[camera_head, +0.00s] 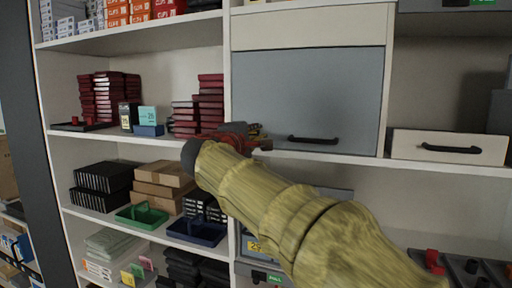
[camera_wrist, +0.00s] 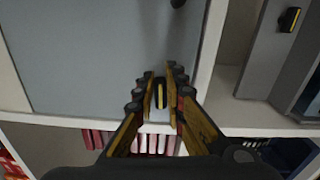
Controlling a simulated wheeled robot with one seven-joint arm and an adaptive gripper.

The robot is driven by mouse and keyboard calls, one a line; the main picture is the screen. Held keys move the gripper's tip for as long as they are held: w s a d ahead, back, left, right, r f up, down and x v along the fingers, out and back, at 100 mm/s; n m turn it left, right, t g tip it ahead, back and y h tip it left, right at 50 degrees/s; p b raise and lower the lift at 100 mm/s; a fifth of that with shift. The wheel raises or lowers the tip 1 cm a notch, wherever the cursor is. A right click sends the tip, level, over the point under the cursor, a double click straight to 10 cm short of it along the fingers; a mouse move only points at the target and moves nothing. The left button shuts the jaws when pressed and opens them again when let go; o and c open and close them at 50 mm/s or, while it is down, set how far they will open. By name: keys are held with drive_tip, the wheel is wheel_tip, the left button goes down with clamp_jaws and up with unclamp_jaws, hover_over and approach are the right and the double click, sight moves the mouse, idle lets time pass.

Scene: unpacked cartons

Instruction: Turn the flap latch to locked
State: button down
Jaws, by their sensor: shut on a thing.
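The flap is a blue-grey panel (camera_head: 308,95) with a black bar handle (camera_head: 313,140) near its lower edge. It also fills the upper left of the wrist view (camera_wrist: 85,55). The flap latch (camera_wrist: 160,93) is a small yellow and black piece near the panel's lower edge, its long side upright in the wrist view. My gripper (camera_wrist: 161,88) is shut on it, one finger on each side. In the head view my gripper (camera_head: 250,131) is at the flap's lower left corner, and my arm and wrist hide much of the latch there.
A white upright (camera_head: 228,75) stands just left of the flap. Dark red boxes (camera_head: 209,100) are stacked on the shelf left of my gripper. A white drawer (camera_head: 448,147) with a black handle is to the right. A second yellow and black piece (camera_wrist: 290,19) shows in the wrist view.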

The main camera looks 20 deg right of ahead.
drive_tip(key=shift+f+m+b, duration=0.2)
drive_tip(key=shift+m+b, duration=0.4)
drive_tip(key=shift+b, duration=0.1)
drive_tip(key=c, duration=1.8)
unclamp_jaws()
drive_tip(key=shift+c, duration=0.2)
drive_tip(key=v, duration=1.2)
